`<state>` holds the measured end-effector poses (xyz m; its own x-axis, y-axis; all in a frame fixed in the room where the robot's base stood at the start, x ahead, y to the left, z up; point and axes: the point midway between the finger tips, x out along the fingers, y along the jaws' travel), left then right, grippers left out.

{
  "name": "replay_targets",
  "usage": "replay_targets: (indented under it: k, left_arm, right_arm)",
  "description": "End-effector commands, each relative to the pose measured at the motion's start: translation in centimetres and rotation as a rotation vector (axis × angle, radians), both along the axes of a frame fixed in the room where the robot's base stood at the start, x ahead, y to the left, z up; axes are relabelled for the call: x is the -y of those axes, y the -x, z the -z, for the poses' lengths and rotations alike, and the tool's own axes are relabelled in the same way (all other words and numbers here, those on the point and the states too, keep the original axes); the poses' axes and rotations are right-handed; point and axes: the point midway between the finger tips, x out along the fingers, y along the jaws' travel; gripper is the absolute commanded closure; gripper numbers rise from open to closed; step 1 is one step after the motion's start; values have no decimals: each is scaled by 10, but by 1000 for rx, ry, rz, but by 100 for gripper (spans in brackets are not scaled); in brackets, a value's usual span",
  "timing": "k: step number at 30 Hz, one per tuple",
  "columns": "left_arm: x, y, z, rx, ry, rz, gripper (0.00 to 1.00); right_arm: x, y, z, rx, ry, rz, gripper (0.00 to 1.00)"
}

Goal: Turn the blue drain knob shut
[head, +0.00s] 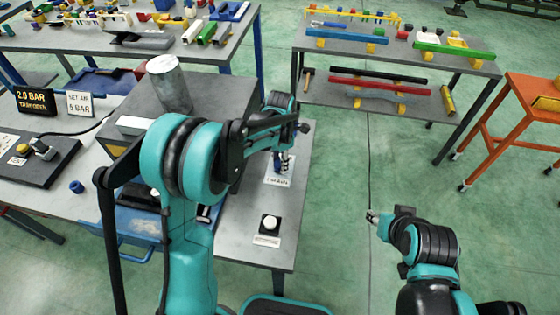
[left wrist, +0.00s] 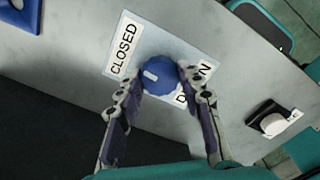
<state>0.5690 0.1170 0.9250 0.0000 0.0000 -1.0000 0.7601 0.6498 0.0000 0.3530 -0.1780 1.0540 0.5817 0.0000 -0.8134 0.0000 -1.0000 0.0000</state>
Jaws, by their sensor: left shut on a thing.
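The blue drain knob (left wrist: 158,76) sits on a pale plate on the grey bench top. In the left wrist view, the two fingers of my left gripper (left wrist: 160,84) are on either side of it, shut on it. A short white mark on the knob lies on its left half, near the CLOSED label (left wrist: 124,50). Another label (left wrist: 204,70) on the right is partly hidden by a finger. In the head view my left gripper (head: 283,163) points down at the plate (head: 279,177), and the knob is mostly hidden. My right gripper (head: 372,217) is away from the bench, over the floor.
A white round button (head: 269,223) stands nearer on the same bench. A grey cylinder (head: 170,85) stands on a dark box behind my left arm. Signs reading 2.0 BAR (head: 35,101) and 5 BAR (head: 80,104) stand at left.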

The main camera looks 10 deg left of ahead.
Motion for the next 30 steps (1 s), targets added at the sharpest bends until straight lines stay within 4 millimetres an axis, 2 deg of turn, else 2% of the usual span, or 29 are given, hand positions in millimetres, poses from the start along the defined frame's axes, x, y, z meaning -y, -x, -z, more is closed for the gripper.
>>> replay_targets:
  k: [9,23,24,25,26,30]
  left_arm:
    - [0,0,0,0,0,-87,92]
    - [0,0,0,0,0,-98,92]
    - [0,0,0,0,0,-98,53]
    - [0,0,0,0,0,-98,45]
    - [0,0,0,0,0,-98,42]
    - [0,0,0,0,0,-98,42]
  right_arm:
    - [0,0,0,0,0,0,60]
    - [0,0,0,0,0,0,60]
    - [0,0,0,0,0,0,60]
    - [0,0,0,0,0,0,60]
    - [0,0,0,0,0,0,60]
    - [0,0,0,0,0,0,60]
